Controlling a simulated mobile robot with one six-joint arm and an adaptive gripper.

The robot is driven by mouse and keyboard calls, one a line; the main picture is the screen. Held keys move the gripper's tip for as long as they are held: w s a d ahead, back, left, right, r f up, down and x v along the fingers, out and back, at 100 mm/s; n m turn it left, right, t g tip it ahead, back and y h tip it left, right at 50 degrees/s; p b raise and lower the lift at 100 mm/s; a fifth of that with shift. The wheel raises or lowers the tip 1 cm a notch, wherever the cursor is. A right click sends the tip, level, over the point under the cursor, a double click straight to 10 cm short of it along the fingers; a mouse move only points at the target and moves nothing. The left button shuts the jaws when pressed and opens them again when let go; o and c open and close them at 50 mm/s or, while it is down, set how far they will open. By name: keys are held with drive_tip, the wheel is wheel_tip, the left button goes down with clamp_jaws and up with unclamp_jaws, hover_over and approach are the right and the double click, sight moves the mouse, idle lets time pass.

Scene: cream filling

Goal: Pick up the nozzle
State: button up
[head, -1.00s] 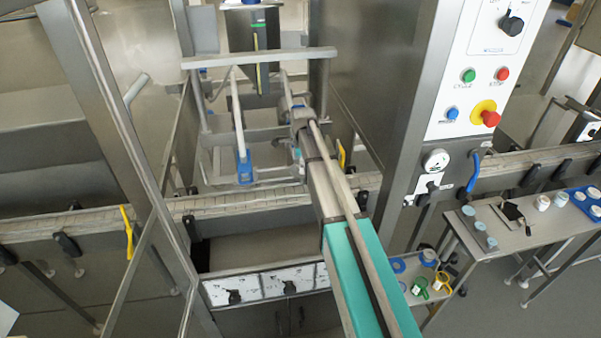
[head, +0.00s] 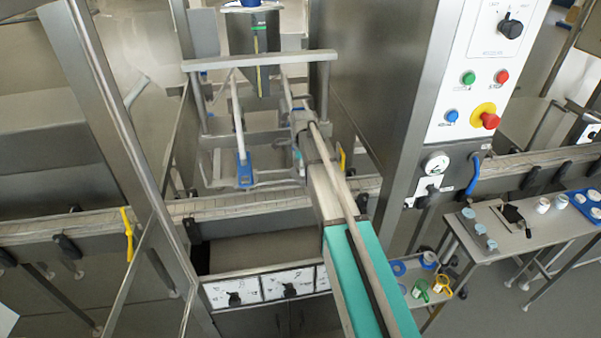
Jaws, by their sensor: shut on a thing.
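My arm reaches up from the bottom right into the filling machine's frame. My gripper (head: 297,112) is at its far end, small and partly hidden by my own wrist. It is shut on a slim part, which I take to be the nozzle; its shape is mostly hidden. A pale rod (head: 286,90) runs up from just behind the gripper; I cannot tell whether it touches it. A similar pale rod (head: 238,115) with a blue lower end (head: 244,169) stands to the left, apart from the gripper.
A steel crossbar (head: 260,60) passes above the gripper, and a steel cabinet wall (head: 370,90) stands close on the right. A conveyor (head: 240,203) runs below. A side table (head: 520,240) and a low shelf with coloured cups (head: 420,287) are at the right.

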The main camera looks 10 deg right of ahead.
drive_tip(key=shift+r, duration=0.1)
idle(0.3)
wheel_tip(320, 180, up, 18)
drive_tip(key=p, duration=1.8)
idle(1.2)
drive_tip(key=shift+f, duration=0.2)
